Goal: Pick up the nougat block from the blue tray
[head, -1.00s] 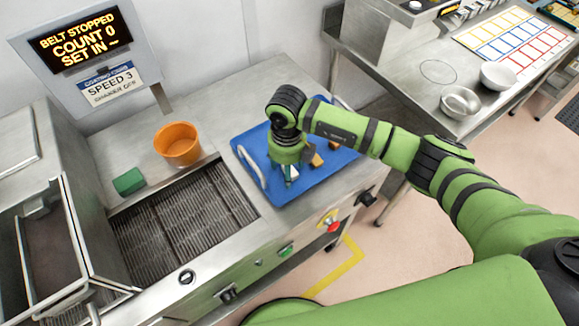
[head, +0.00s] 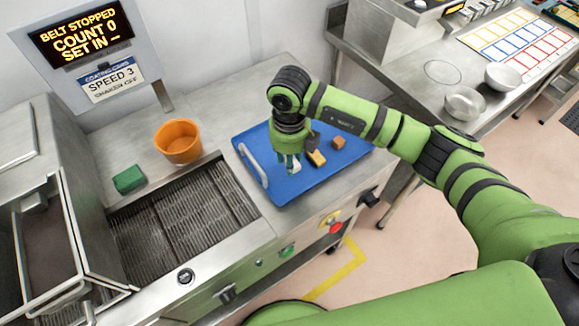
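The blue tray (head: 280,190) lies on the steel worktop, with a pale handle at its left end. My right gripper (head: 289,165) points down over the left half of the tray. A small whitish block (head: 295,168), which looks like the nougat block, shows at its fingertips, partly hidden by the fingers. I cannot tell whether the fingers are closed on it or whether it touches the tray. A yellow-and-brown block (head: 316,158) and a brown cube (head: 338,142) lie on the tray to the right of the gripper. My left gripper is out of view.
A wire-mesh belt (head: 180,225) lies left of the tray, with an orange tub (head: 178,143) and a green block (head: 129,179) behind it. A display (head: 80,36) reads "BELT STOPPED". Two bowls (head: 465,103) stand on the table at the right.

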